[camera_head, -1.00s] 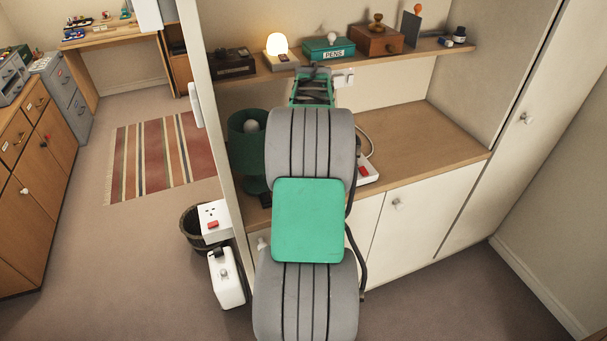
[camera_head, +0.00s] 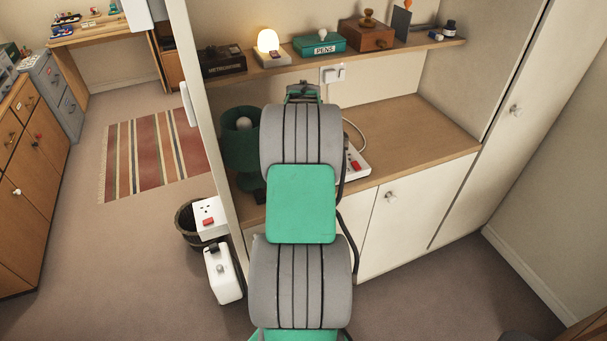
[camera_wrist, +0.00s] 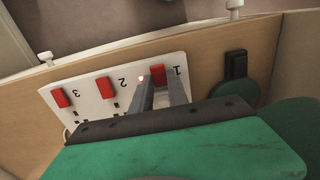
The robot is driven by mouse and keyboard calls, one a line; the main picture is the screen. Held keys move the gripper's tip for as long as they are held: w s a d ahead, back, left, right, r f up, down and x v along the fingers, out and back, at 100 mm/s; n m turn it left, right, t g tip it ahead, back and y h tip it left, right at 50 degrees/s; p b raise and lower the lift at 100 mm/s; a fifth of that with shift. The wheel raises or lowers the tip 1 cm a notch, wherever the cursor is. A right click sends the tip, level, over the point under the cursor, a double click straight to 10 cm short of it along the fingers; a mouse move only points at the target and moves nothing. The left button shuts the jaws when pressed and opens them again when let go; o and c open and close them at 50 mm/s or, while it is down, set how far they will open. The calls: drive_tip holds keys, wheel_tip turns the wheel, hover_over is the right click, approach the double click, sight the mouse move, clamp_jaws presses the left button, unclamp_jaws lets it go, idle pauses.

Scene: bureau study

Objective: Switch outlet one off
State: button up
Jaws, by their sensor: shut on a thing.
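A white power strip (camera_wrist: 86,117) with red switches numbered 1, 2 and 3 lies on the wooden counter in the wrist view. It also shows in the head view (camera_head: 362,170), partly hidden by my arm. My gripper (camera_wrist: 161,76) is at the strip's outlet one end, shut on the red switch of outlet one (camera_wrist: 158,74), which shows between the fingertips. A small light (camera_wrist: 141,78) glows beside that switch. The switches of outlet two (camera_wrist: 105,88) and outlet three (camera_wrist: 60,98) are clear of the fingers. My gripper is hidden behind my arm in the head view.
A dark switch block (camera_wrist: 236,66) and a green lamp (camera_head: 240,140) stand close to the strip. A shelf (camera_head: 395,52) with a lit lamp (camera_head: 268,41) and boxes hangs above. The counter's right part (camera_head: 425,130) is clear.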

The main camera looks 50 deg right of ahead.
clamp_jaws()
